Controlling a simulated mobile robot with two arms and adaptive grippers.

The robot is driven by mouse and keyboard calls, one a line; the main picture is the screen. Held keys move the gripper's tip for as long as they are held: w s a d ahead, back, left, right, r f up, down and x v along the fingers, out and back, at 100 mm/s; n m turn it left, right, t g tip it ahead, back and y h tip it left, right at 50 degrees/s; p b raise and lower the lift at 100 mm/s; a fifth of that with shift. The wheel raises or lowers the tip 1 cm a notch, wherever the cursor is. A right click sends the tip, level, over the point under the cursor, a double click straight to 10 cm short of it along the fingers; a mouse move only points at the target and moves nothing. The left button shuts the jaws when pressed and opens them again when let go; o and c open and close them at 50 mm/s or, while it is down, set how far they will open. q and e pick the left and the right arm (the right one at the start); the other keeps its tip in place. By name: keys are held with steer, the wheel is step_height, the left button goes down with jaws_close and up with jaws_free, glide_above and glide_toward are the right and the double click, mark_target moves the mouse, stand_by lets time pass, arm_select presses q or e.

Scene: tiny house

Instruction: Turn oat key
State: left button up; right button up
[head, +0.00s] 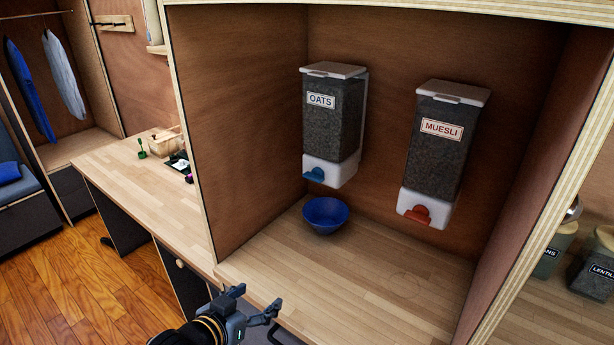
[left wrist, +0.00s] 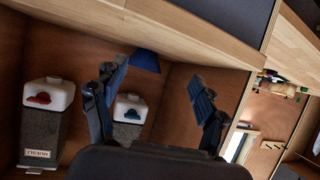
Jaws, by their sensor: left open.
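The oats dispenser (head: 331,120) hangs on the back wall of the wooden cubby, a dark-filled container with a white base. Its blue oat key (head: 314,175) sticks out at the front of that base. In the left wrist view, which is upside down, the blue key (left wrist: 132,114) shows between my fingers. A blue bowl (head: 325,214) stands on the cubby floor below the oats dispenser. My left gripper (head: 258,300) is open and empty at the cubby's front edge, apart from the key, nearer than the bowl. My right gripper is not in view.
The muesli dispenser (head: 440,155) with a red key (head: 415,214) hangs to the right of the oats. The cubby's left side wall (head: 240,140) and right front edge (head: 550,190) bound the space. The cubby floor (head: 400,285) is otherwise clear.

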mark_target(311, 178)
arm_select(q)
steer(key=w+d+r+m+t+h, duration=0.1)
steer(key=w+r+t+h, duration=0.15)
steer(key=w+r, duration=0.4)
steer(key=w+d+r+m+t+h, duration=0.1)
steer(key=w+r+h, duration=0.2)
steer(key=r, duration=0.6)
steer(key=shift+y, duration=0.25)
steer(key=p+x, duration=0.2)
steer(key=x, duration=1)
steer(key=shift+w+d+f+p, duration=0.15)
steer(key=shift+d+f+p, duration=0.1)
steer(key=shift+p, duration=0.1)
steer(key=shift+w+d, duration=0.4)
steer(key=shift+w, duration=0.15)
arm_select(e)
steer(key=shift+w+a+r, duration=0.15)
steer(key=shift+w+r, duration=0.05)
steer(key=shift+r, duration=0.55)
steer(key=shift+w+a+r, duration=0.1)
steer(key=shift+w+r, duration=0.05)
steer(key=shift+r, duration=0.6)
arm_select(q)
steer(key=c, duration=1.2)
steer(key=shift+o, duration=0.2)
steer(key=shift+m, duration=0.3)
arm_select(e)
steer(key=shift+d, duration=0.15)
